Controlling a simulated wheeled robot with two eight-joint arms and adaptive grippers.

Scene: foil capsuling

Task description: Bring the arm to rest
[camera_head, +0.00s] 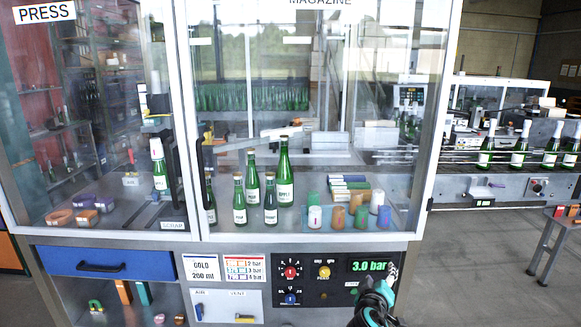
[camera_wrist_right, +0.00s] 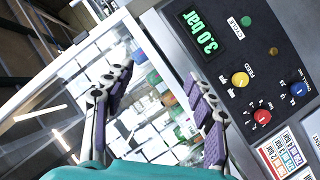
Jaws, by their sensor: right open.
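My right gripper (camera_head: 378,296) is low in the head view, in front of the right end of the control panel, near the green 3.0 bar display (camera_head: 374,265). In the right wrist view its two purple-padded fingers (camera_wrist_right: 160,108) stand apart with nothing between them. The gripper is open and empty. The display also shows in the right wrist view (camera_wrist_right: 200,33), beside the fingers. Whether the fingers touch the panel cannot be told. My left gripper is not in either view.
The glazed machine holds several green bottles (camera_head: 284,172) and coloured capsule stacks (camera_head: 340,217). Its control panel (camera_head: 320,296) has red, yellow and blue knobs. A blue drawer (camera_head: 100,262) is at left. A bottle conveyor (camera_head: 500,182) stands at right, with open floor (camera_head: 480,270) before it.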

